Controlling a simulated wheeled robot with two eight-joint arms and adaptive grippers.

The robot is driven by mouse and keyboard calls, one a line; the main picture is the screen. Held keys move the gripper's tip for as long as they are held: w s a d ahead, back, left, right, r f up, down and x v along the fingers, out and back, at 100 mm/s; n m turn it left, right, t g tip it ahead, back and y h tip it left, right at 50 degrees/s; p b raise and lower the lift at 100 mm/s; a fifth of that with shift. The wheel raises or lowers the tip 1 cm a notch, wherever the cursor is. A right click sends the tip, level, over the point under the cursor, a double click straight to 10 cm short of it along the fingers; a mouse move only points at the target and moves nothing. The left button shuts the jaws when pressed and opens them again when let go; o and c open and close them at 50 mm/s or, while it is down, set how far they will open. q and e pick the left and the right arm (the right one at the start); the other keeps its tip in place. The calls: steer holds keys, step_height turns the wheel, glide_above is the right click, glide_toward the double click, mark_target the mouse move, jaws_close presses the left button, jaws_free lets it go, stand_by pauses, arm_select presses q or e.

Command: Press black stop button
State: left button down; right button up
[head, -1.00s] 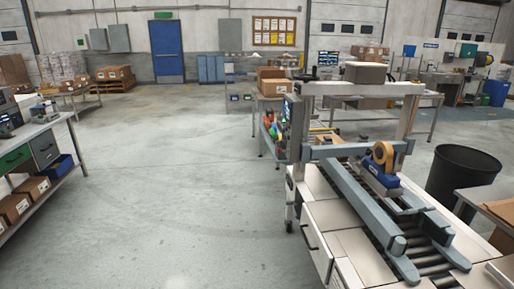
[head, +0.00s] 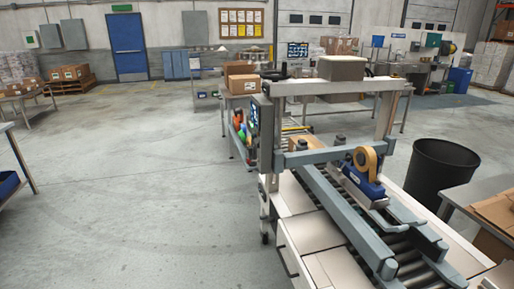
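A black stop button cannot be made out in the head view. A taping machine with a roller conveyor (head: 398,241) stands at the right, with a tan tape roll (head: 366,160) on its blue tape head (head: 362,184). A dark panel with a small lit screen (head: 254,114) is fixed at the left side of its frame, seen at a steep angle. Colourful small items (head: 240,128) show just left of the panel, too small to tell what they are. Neither of my grippers is in view.
Open concrete floor (head: 130,190) fills the left and middle. A workbench edge (head: 20,155) is at the far left. A black bin (head: 439,172) stands right of the machine, beside a table with cardboard (head: 496,212). A blue door (head: 127,46) is in the back wall.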

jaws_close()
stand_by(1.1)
